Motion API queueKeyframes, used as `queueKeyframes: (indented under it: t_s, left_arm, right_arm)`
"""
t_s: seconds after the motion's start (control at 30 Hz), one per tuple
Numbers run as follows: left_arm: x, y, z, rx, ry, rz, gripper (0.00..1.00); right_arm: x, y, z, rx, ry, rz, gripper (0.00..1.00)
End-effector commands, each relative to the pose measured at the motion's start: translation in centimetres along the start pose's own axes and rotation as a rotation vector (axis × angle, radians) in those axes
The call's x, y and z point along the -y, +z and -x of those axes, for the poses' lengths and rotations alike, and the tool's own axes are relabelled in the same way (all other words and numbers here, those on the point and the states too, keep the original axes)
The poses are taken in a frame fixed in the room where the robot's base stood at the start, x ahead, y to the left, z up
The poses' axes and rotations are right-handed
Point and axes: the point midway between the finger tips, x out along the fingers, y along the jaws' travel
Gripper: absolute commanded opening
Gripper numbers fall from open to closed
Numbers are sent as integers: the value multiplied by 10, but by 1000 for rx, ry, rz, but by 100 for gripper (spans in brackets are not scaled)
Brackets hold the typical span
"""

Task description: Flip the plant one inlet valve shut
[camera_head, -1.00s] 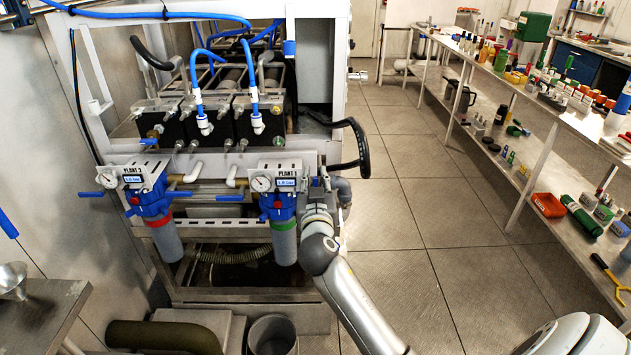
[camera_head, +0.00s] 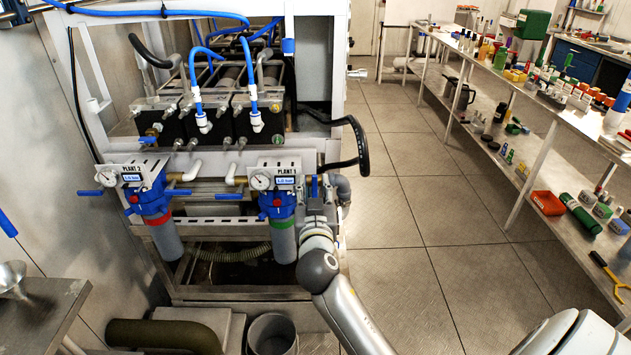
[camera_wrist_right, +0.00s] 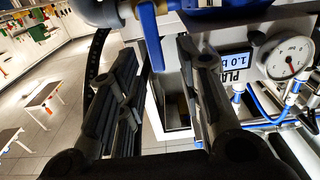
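The plant one unit, with a blue filter head (camera_head: 277,205) and a green-ringed grey bowl, is on the front of the white frame, under the "PLANT 1" panel (camera_head: 283,174). A blue inlet valve handle (camera_head: 314,187) stands about upright at its right side. In the right wrist view the blue handle (camera_wrist_right: 150,35) extends into the gap between my fingers. My right gripper (camera_head: 317,208) is at the valve; in the wrist view it (camera_wrist_right: 159,55) is open, fingers apart on either side of the handle. Whether a finger touches the handle, I cannot tell. My left gripper is not in view.
The plant two unit (camera_head: 150,200), with a red ring and its own blue handles, is to the left. A black hose (camera_head: 358,145) loops out above my right gripper. A bucket (camera_head: 272,335) stands on the floor below. The aisle (camera_head: 420,215) to the right is clear.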

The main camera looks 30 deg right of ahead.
Motion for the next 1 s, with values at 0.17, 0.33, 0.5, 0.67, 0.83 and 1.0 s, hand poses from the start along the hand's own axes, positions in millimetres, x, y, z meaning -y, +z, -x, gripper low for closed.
queueKeyframes:
  t_s: [0.17,0.33,0.5,0.67,0.83,1.0]
  left_arm:
    - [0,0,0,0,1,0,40]
    - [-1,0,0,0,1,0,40]
    - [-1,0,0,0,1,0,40]
    - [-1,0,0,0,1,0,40]
    - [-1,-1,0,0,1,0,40]
    - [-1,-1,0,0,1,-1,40]
  right_arm:
    - [-2,1,25,3,4,0,34]
    - [-4,0,36,2,7,0,34]
    - [-4,0,39,1,9,1,34]
    - [-5,0,39,1,9,2,34]
    - [-5,0,39,1,9,2,34]
    - [-2,7,38,14,2,11,34]
